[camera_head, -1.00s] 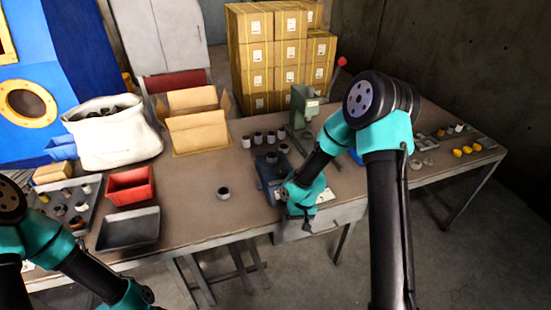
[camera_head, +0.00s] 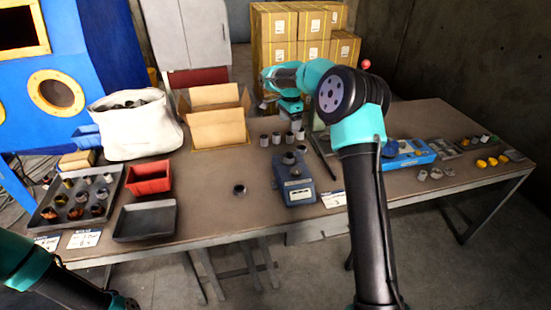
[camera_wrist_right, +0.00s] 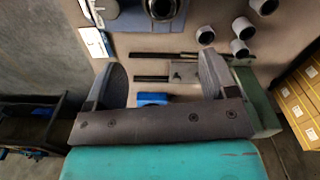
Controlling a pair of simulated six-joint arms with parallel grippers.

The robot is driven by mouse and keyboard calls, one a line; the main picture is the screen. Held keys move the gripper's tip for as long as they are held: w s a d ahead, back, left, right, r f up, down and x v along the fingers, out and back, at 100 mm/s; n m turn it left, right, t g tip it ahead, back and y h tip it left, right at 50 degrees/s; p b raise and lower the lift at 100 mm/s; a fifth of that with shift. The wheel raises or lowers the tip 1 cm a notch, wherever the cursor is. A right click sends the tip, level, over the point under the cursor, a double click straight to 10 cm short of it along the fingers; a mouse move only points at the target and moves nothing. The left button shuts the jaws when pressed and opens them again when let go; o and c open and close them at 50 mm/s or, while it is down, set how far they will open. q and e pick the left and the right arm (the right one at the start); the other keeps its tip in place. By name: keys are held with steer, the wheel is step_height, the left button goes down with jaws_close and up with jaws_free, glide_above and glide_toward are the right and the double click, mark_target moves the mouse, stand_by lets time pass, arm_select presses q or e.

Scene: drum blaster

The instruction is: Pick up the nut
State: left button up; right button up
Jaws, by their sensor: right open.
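I cannot tell for certain which piece is the nut. A dark ring-shaped piece (camera_head: 239,189) lies alone on the table, left of the blue scale (camera_head: 299,191). Another round metal piece (camera_head: 289,158) sits on the scale, and a dark round piece (camera_wrist_right: 161,9) shows at the top of the right wrist view. My right gripper (camera_head: 289,104) is raised over the back of the table, beyond the scale. In the right wrist view its two fingers (camera_wrist_right: 163,66) are spread wide with nothing between them. My left arm shows at the lower left, its gripper out of view.
Several grey cylinders (camera_head: 276,138) stand behind the scale. An open carton (camera_head: 217,128), white sack (camera_head: 134,130), red bin (camera_head: 148,179), grey tray (camera_head: 146,221) and sorting tray (camera_head: 52,211) occupy the left. A blue box (camera_head: 408,153) and small parts lie right. The front middle table is clear.

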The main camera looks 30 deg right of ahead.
steer(key=shift+w+a+r, duration=0.1)
steer(key=shift+w+r, duration=0.15)
steer(key=shift+r, duration=0.15)
glide_above(288, 154)
steer(key=s+a, duration=0.1)
steer(key=f, duration=1.2)
steer(key=shift+s+f, duration=0.15)
steer(key=shift+s, duration=0.05)
steer(key=shift+f, duration=2.6)
steer(key=c, duration=1.1)
